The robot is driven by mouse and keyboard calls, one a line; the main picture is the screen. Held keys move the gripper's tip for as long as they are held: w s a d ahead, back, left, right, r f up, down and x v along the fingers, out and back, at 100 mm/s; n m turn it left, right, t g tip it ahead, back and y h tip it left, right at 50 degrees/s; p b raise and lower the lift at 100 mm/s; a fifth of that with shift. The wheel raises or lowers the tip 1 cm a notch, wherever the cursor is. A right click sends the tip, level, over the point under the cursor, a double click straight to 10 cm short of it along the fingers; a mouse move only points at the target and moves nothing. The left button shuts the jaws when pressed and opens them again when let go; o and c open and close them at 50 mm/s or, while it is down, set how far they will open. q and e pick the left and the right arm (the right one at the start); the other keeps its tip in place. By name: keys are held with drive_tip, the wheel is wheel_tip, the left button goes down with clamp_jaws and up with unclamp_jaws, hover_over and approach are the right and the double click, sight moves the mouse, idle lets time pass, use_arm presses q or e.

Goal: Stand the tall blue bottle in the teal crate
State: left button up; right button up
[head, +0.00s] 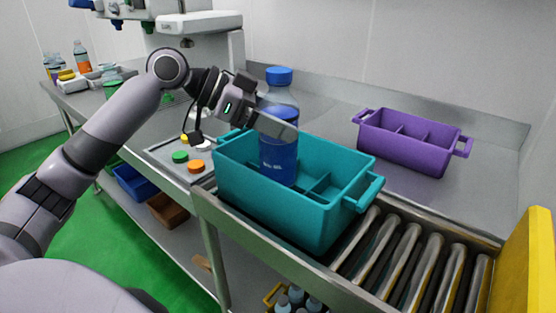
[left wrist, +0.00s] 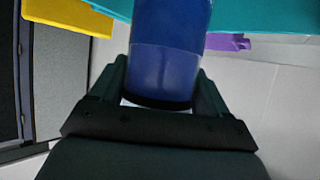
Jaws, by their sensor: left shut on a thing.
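The tall blue bottle (head: 279,155) has a blue cap and is upright in the head view. Its lower part is inside the teal crate (head: 270,205), toward the left part of it. Whether its base touches the crate floor is hidden by the walls. My left gripper (head: 290,130) is shut around the bottle's upper body from the left. In the left wrist view the bottle (left wrist: 168,50) stands between the two fingers, and a strip of the teal crate (left wrist: 265,16) shows beyond it. My right gripper is in neither view.
The teal crate stands by a roller conveyor (head: 410,260). A purple divided crate (head: 408,147) sits on the counter at the back right. A tray (head: 165,150) with coloured caps lies left of the teal crate. A yellow panel (head: 530,265) is at the right edge.

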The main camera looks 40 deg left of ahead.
sight(276, 154)
use_arm(q)
wheel_tip(276, 154, down, 7)
drive_tip(key=shift+r+b, duration=0.1)
drive_tip(key=shift+b, duration=0.45)
drive_tip(key=o, duration=1.5)
drive_tip(key=shift+c, duration=0.2)
drive_tip(key=shift+s+a, duration=0.1)
drive_tip(key=b+v, duration=0.3)
drive_tip(key=v, duration=0.8)
drive_tip(key=shift+s+a+r, duration=0.2)
drive_tip(key=shift+s+a, duration=0.05)
